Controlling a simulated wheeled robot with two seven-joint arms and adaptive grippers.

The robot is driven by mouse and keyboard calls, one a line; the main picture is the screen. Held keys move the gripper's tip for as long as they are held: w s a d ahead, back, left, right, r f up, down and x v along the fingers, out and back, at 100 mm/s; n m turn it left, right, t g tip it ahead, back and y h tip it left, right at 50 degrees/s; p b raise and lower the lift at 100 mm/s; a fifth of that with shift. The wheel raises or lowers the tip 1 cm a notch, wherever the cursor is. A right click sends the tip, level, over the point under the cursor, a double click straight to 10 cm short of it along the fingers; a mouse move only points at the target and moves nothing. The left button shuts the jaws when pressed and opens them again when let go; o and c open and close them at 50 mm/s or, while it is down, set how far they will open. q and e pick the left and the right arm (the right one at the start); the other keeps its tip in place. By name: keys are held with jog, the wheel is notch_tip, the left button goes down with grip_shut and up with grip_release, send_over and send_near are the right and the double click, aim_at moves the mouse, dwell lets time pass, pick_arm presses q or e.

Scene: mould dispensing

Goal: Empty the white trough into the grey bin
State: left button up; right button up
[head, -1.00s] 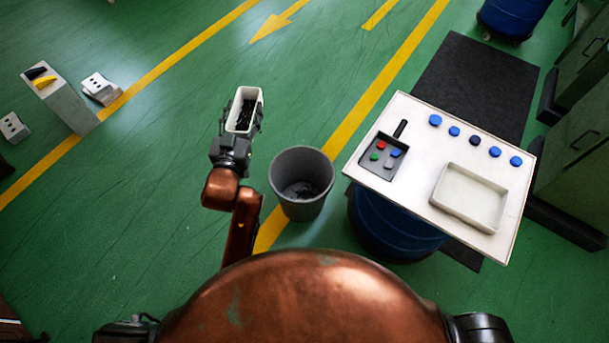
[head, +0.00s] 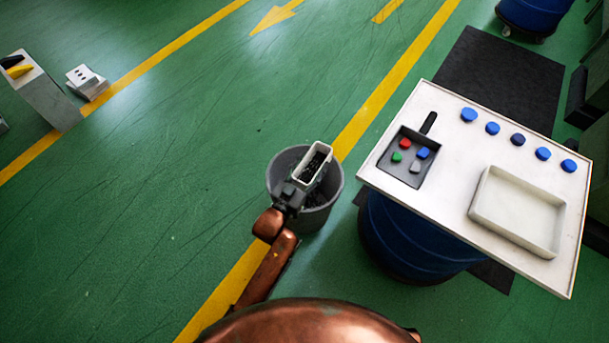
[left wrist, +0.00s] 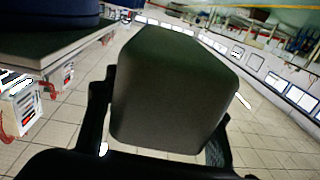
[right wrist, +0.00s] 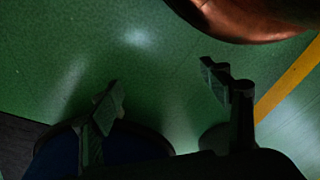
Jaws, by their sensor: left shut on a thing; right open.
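The white trough (head: 325,156) is a small open box with dark pieces inside. My left gripper (head: 296,188) is shut on its near end and holds it over the grey bin (head: 275,180). In the head view the trough seems nearly level, its far end by the bin's back right rim. Dark matter shows in the bin beside the trough. In the left wrist view the shaded underside or wall of the trough (left wrist: 170,95) fills the middle between the fingers. My right gripper (right wrist: 170,105) is open and empty in the right wrist view; it is out of the head view.
Right of the bin a white table (head: 450,190) stands on a blue drum (head: 400,240). It holds a dark tray (head: 392,165) with coloured blocks, a white tray (head: 510,243) and several blue discs. Green floor lies clear left of the bin.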

pick_arm(q)
jog(key=d+f+b, duration=0.2)
jog(key=f+b, duration=0.2)
jog(key=f, duration=0.7)
jog(key=s+d+f+h+b, duration=0.1)
jog(key=f+b, duration=0.4)
jog(key=f, duration=0.7)
jog(key=shift+d+f+m+g, duration=0.3)
jog(key=shift+d+m, duration=0.1)
jog(key=shift+d, duration=0.15)
pick_arm(e)
jog(key=r, duration=0.4)
jog(key=shift+w+a+r, duration=0.1)
jog(key=shift+a+r, duration=0.2)
